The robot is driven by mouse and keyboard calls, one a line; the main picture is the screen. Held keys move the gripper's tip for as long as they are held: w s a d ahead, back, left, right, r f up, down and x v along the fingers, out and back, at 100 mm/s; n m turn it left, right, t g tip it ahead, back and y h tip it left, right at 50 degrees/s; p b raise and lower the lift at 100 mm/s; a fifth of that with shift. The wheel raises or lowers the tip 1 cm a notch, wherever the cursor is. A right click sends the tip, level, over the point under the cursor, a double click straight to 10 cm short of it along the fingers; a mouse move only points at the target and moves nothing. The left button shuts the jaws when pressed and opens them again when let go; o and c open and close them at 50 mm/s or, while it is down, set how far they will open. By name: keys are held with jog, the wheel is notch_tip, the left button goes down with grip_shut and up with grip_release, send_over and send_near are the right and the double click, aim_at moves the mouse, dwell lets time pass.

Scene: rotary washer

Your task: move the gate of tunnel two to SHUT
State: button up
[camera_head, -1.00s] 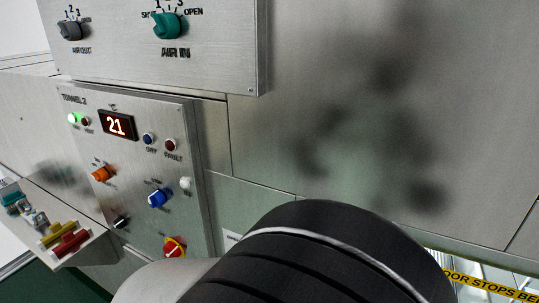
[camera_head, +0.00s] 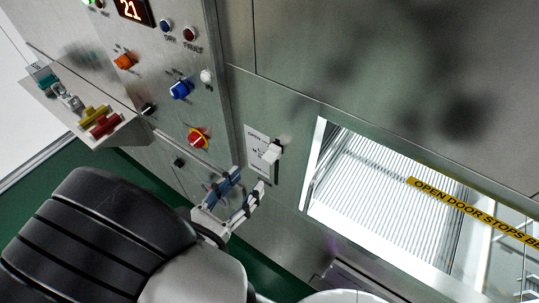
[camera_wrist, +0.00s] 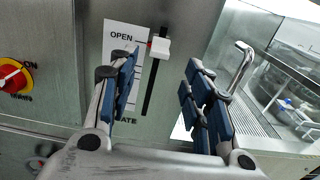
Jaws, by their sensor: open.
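The gate slider is a white knob (camera_wrist: 159,47) on a dark vertical slot (camera_wrist: 150,88), beside a white scale plate (camera_wrist: 118,42). In the wrist view the knob sits near the top of the slot, level with the word OPEN; the lower lettering is partly hidden by my left finger. The knob also shows in the head view (camera_head: 271,152) on the plate (camera_head: 254,142). My gripper (camera_head: 247,183) is open and empty, just below and in front of the plate. In the wrist view the knob appears between my fingers (camera_wrist: 160,68), beyond the fingertips, apparently untouched.
A red-and-yellow rotary switch (camera_head: 198,138) is left of the plate. A shelf with coloured handles (camera_head: 97,120) juts out further left. A window with a metal frame (camera_head: 312,185) and yellow tape (camera_head: 440,192) is at the right; a bent metal handle (camera_wrist: 241,66) is close to my right finger.

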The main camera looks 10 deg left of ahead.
aim_at(266, 161)
jog(key=x, duration=1)
jog(key=shift+d+b, duration=0.1)
jog(key=shift+b, duration=0.3)
jog(key=shift+r, duration=0.1)
grip_shut()
